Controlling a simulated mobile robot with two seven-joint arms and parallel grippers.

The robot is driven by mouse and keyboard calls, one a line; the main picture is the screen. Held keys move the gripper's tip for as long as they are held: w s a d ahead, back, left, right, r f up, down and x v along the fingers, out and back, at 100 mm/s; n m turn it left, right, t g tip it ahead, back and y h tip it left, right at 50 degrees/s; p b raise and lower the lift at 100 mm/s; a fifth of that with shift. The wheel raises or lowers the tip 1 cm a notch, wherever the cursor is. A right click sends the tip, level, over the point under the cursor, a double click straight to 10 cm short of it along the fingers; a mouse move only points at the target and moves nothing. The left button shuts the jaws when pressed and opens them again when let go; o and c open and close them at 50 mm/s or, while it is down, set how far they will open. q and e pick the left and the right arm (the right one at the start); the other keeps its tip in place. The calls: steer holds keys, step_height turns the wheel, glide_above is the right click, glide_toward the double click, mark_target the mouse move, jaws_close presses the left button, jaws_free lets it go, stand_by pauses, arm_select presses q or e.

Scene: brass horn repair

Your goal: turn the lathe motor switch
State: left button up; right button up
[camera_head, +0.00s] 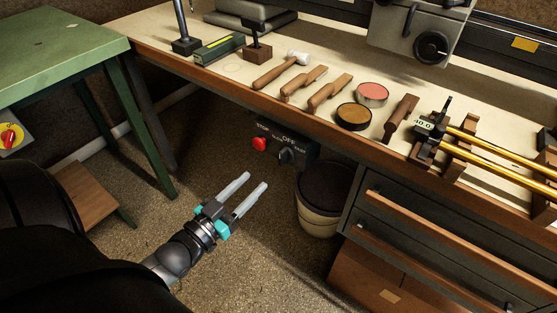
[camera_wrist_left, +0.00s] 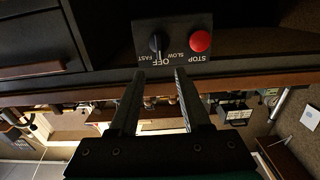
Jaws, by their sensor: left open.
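The lathe motor switch is a black knob (camera_head: 286,156) on a dark box under the bench's front edge, with a red STOP button (camera_head: 259,144) to its left. In the left wrist view, which is upside down, the knob (camera_wrist_left: 157,43) sits by the labels OFF, FAST and SLOW and appears lined up with OFF. The red STOP button (camera_wrist_left: 200,40) is beside it. My left gripper (camera_head: 257,181) is open and empty, in front of and below the box, fingers pointing towards it. Both fingers show in the wrist view (camera_wrist_left: 158,72), apart from the knob. My right gripper is not seen.
A bin (camera_head: 320,212) stands right of the left gripper, beside the drawers (camera_head: 430,240). The wooden bench (camera_head: 225,83) overhangs the switch box and carries tools and a brass tube (camera_head: 490,150). A green table (camera_head: 60,55) is at left. Floor around the gripper is open.

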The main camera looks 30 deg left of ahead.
mark_target(280, 157)
arm_select(q)
steer(key=w+b, duration=0.1)
steer(key=w, duration=0.2)
steer(key=w+b, duration=0.1)
steer(key=w, duration=0.2)
steer(key=w+b, duration=0.1)
steer(key=w, duration=0.2)
steer(key=shift+d, duration=0.4)
steer(key=shift+w+d, duration=0.1)
steer(key=shift+w, duration=0.8)
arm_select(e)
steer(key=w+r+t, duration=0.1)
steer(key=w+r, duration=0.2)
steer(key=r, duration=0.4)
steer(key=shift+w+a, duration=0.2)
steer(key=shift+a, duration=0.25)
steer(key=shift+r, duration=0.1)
arm_select(q)
jaws_close()
